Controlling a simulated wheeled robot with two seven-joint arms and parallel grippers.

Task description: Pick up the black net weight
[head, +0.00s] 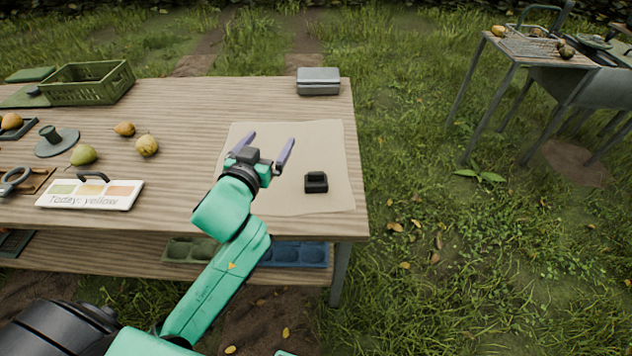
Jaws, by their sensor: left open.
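The black net weight (316,183) is a small dark block with a raised part. It lies on a tan mat (328,140) near the right end of the wooden table. My left gripper (267,142) is open and empty above the mat. Its two purple fingers point toward the back of the table, up and to the left of the weight, and it is apart from the weight. My right gripper does not show.
A grey box (318,81) stands at the back right. A shelf with trays (296,253) is below. Grass lies to the right.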

